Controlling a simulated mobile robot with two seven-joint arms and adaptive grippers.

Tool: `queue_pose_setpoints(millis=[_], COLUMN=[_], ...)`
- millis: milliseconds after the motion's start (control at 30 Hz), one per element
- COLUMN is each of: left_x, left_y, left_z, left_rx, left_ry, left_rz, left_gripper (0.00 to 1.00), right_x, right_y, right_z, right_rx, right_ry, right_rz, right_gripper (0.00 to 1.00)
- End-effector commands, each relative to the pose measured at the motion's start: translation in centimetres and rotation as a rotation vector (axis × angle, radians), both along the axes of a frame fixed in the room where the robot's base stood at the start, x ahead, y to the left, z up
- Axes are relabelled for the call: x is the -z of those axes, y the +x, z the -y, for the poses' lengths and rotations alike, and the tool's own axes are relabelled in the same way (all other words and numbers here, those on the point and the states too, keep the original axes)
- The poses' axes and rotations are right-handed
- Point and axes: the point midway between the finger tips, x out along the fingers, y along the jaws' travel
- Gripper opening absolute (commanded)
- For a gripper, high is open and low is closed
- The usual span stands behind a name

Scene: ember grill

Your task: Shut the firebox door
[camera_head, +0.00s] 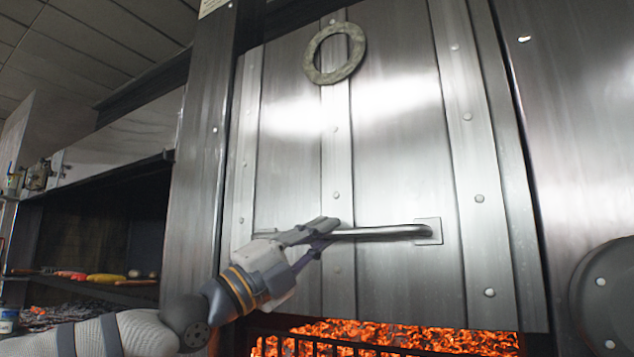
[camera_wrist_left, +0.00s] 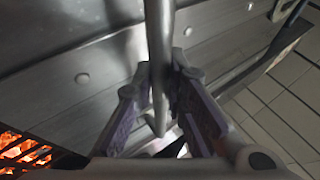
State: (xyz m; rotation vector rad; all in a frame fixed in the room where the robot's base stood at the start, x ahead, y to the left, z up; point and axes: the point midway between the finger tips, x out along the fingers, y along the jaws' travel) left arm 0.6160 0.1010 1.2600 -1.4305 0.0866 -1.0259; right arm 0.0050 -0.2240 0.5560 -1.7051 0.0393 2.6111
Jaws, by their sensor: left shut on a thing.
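The firebox door (camera_head: 395,130) is a riveted steel panel with a ring fixed near its top. It is raised, with a gap showing glowing embers below its lower edge. Its horizontal bar handle (camera_head: 385,232) runs across the lower middle. My left gripper (camera_head: 325,230) is shut on the left part of this handle. In the left wrist view the handle (camera_wrist_left: 158,50) passes between the two fingers (camera_wrist_left: 162,90). The handle's left end is partly hidden by the gripper. My right gripper is in neither view.
Glowing embers (camera_head: 400,335) lie behind dark bars under the door. A steel post (camera_head: 205,150) stands left of the door. Further left, a dark shelf (camera_head: 100,280) holds food items. A round dark disc (camera_head: 608,295) sticks out at the right.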

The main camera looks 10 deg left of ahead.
Motion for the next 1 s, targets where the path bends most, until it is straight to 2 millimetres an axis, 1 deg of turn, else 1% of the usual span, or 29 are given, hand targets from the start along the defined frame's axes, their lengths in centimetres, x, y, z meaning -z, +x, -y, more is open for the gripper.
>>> queue_pose_setpoints(millis=[33,100,200,300,400,533,700,800,1000], left_x=[3.3,5.7,8.8,11.5,13.6,15.9,17.7,18.2,18.3], left_y=[0.5,0.6,0.6,0.5,0.4,0.3,0.3,0.3,0.2], left_z=[0.4,0.4,0.5,0.5,0.5,0.4,0.4,0.3,0.3], left_rx=[0.007,0.007,0.008,0.008,0.007,0.006,0.005,0.004,0.003], left_ry=[0.009,0.011,0.014,0.015,0.014,0.013,0.012,0.012,0.011], left_rz=[-0.021,-0.024,-0.026,-0.025,-0.021,-0.019,-0.018,-0.016,-0.014], left_gripper=[0.0,0.0,0.0,0.0,0.0,0.0,0.0,0.0,0.0], right_x=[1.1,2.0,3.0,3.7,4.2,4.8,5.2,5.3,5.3], right_y=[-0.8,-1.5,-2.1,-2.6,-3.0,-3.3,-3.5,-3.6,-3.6], right_z=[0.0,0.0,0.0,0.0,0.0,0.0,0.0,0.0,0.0], right_rx=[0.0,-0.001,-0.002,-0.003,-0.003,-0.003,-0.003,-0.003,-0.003], right_ry=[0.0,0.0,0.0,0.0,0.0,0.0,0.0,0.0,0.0], right_rz=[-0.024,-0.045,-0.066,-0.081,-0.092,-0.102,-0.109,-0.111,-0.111], right_gripper=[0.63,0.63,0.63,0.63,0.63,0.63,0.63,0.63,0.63])
